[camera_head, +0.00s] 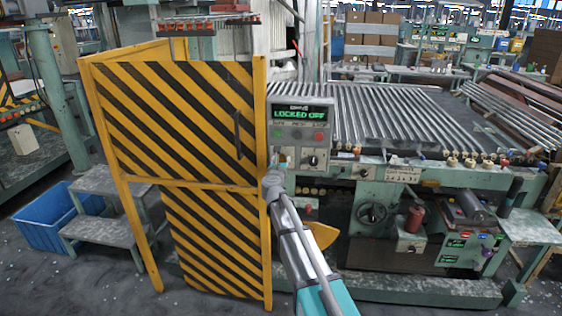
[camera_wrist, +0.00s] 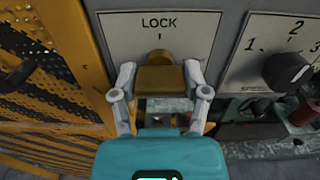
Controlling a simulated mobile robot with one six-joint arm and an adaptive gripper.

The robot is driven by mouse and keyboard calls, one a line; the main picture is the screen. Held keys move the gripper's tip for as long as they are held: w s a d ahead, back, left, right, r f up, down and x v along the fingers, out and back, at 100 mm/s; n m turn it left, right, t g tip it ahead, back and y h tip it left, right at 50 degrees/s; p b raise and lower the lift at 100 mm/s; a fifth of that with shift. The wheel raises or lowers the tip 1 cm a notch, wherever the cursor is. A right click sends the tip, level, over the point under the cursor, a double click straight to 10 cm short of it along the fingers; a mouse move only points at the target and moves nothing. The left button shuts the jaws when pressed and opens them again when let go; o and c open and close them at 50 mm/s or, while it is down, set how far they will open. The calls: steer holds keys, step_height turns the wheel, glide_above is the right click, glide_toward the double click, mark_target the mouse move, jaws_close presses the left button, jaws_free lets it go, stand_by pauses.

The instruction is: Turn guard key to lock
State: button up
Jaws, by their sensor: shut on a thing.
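The guard key (camera_wrist: 160,78) is a brass block on a round brass barrel, set in a pale plate (camera_wrist: 190,38) marked LOCK with a short tick below the word. My gripper (camera_wrist: 160,82) is shut on the key, one finger on each side. The key's flat bow lies level across the picture in the wrist view. In the head view my gripper (camera_head: 272,178) reaches the panel beside the guard's edge, and the key is hidden there. The control box display (camera_head: 299,114) reads LOCKED OFF.
The yellow-and-black striped guard (camera_head: 190,120) stands close on the left and also shows in the wrist view (camera_wrist: 45,70). A black speed knob (camera_wrist: 287,70) sits right of the key. A blue bin (camera_head: 45,220) stands far left.

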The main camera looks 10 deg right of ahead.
steer(key=n, duration=0.4)
steer(key=shift+n, duration=0.4)
steer(key=n, duration=1.2)
steer(key=shift+n, duration=0.3)
steer(key=shift+a, duration=0.1)
steer(key=o, duration=1.2)
steer(key=shift+c, duration=0.2)
steer(key=shift+s, duration=0.15)
